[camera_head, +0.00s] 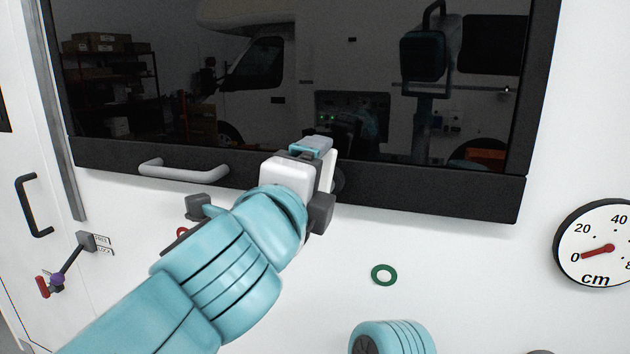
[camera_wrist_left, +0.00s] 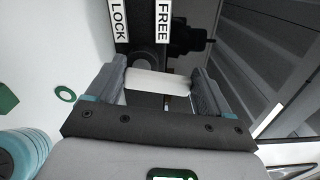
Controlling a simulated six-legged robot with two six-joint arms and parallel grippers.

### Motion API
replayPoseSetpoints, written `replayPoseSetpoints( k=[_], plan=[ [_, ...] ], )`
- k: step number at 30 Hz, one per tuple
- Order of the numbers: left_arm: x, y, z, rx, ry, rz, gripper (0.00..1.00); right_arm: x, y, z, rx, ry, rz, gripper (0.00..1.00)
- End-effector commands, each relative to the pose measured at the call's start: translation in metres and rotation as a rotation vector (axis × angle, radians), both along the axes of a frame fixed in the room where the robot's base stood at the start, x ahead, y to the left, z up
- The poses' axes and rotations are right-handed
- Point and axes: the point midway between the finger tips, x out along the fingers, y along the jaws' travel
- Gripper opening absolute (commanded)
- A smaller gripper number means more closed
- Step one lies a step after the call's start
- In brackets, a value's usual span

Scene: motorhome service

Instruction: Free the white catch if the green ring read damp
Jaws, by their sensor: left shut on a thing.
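My left gripper (camera_head: 312,150) reaches up to the lower dark frame of the window in the head view. In the left wrist view a white bar, the white catch (camera_wrist_left: 158,83), lies between the two fingers of that gripper (camera_wrist_left: 160,92), which is shut on it. Labels reading LOCK (camera_wrist_left: 118,20) and FREE (camera_wrist_left: 163,20) stand just beyond it. In the head view the catch is hidden by the gripper. The green ring (camera_head: 384,290) is flat on the white wall below the window; it also shows in the left wrist view (camera_wrist_left: 66,101). My right gripper is not in view.
A grey handle (camera_head: 183,174) is on the window frame (camera_head: 430,192). A cm dial (camera_head: 598,270) at right points to about 0. A red ring (camera_head: 181,232) is partly hidden by my arm.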

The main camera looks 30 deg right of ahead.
Motion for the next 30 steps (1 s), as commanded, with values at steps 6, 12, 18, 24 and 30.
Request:
replayPoseSetpoints(
  k=[6, 12, 18, 24, 30],
  plan=[
    [0.0018, 0.0006, -0.0031, -0.068, 0.085, -0.002, 0.5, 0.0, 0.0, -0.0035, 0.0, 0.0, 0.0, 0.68],
    [0.0025, 0.0013, -0.0032, -0.104, 0.127, -0.001, 0.5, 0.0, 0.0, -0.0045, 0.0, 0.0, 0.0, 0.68],
    [0.0028, 0.0016, -0.003, -0.116, 0.14, -0.001, 0.5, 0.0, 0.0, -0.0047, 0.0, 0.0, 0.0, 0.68],
    [0.0027, 0.0016, -0.0028, -0.117, 0.142, -0.001, 0.5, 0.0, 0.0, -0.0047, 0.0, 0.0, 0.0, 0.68],
    [0.0027, 0.0018, -0.0026, -0.118, 0.141, -0.001, 1.0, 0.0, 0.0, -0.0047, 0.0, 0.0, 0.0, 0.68]
  ],
)
